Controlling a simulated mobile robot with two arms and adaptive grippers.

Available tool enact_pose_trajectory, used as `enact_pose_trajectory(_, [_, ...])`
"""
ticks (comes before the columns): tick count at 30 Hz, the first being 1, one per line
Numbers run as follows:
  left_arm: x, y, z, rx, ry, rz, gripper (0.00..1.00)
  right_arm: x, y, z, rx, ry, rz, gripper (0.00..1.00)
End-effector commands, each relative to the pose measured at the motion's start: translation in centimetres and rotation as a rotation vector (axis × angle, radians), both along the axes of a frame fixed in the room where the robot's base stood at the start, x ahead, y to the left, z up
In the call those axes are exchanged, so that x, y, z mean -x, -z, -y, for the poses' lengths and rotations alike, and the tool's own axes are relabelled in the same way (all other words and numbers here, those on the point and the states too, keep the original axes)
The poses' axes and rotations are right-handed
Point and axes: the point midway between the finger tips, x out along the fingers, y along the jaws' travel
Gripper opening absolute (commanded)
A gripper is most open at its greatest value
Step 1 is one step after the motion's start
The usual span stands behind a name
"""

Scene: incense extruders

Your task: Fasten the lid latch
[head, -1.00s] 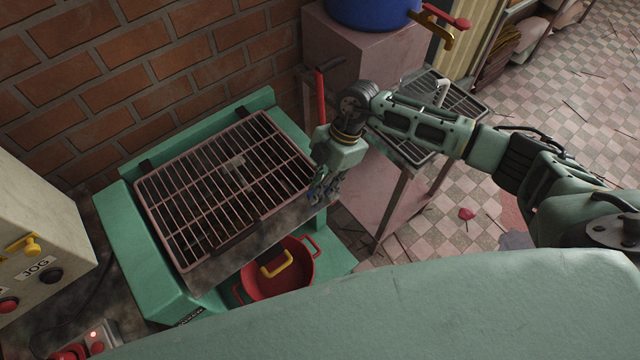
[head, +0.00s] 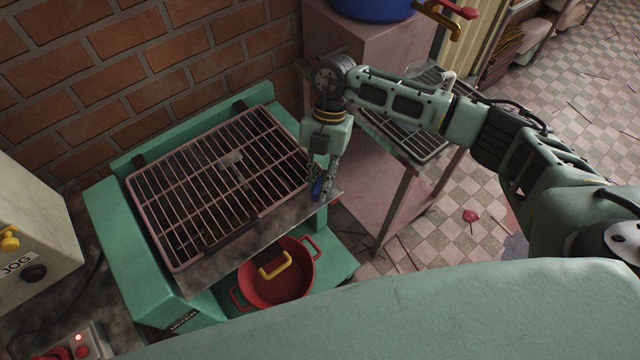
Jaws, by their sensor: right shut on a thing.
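The barred lid (head: 215,190) lies down flat over the green mixer (head: 110,215). My left gripper is not in view.
A red pot (head: 282,285) with a yellow handle stands below the mixer's front. A control box (head: 30,230) stands at the left. A pink cabinet (head: 375,40) with a blue vessel (head: 372,8) and a rack (head: 420,135) are to the right.

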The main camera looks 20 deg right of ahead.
Motion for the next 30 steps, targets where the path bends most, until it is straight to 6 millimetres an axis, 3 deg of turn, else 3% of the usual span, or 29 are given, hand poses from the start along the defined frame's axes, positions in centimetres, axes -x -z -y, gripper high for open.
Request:
enact_pose_trajectory(18, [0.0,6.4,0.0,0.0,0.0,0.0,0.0,-0.3,0.3,-0.4,0.0,-0.585,0.007,0.0])
enact_pose_trajectory(30, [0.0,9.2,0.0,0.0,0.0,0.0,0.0,-0.3,0.1,-0.6,0.003,-0.874,0.007,0.0])
